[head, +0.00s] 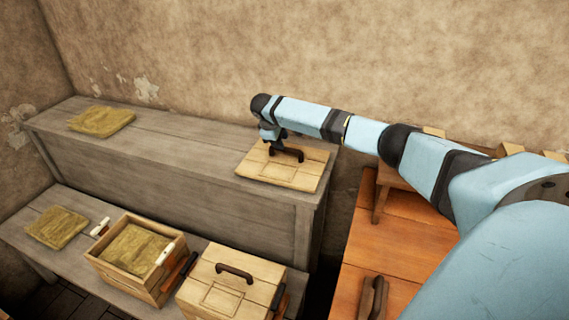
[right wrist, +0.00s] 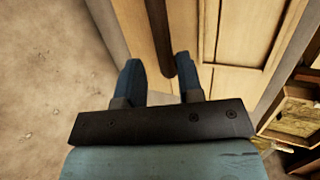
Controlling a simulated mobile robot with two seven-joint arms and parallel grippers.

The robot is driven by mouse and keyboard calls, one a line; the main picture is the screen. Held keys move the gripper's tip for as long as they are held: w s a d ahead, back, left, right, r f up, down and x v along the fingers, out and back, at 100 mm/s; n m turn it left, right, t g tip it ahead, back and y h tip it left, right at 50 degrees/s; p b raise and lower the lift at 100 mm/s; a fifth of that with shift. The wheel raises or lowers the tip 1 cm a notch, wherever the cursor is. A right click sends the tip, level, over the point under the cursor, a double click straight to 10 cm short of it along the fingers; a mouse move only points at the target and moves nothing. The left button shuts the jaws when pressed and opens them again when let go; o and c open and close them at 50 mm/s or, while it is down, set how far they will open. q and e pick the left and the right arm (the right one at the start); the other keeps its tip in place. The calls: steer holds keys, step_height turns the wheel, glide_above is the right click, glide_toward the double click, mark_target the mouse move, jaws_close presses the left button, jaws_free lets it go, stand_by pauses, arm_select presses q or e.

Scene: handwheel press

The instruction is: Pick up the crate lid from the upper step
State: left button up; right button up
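The crate lid (head: 300,176) is a pale wooden panel with a dark arched handle (head: 288,153). It lies flat at the right end of the grey upper step (head: 190,150). My right gripper (head: 275,138) is just above the far left part of the lid, close to the handle. In the right wrist view the two blue fingers (right wrist: 158,70) are apart. The end of the dark handle (right wrist: 160,35) shows between or just beneath them; contact cannot be told. The lid (right wrist: 238,45) fills the upper middle there. My left gripper is not in view.
The lower step holds a lidded crate (head: 232,285), an open crate (head: 108,268) with yellowish cloth and a folded cloth (head: 57,227). Another cloth (head: 102,120) lies on the upper step's left. An orange wooden table (head: 385,250) stands right. The upper step's middle is clear.

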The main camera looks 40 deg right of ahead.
mark_target(286, 149)
steer(key=shift+s+p+x, duration=0.15)
steer(key=shift+s+x, duration=0.05)
steer(key=shift+x, duration=1.3)
steer(key=shift+s+p+x, duration=0.15)
steer(key=shift+x, duration=1.3)
jaws_close()
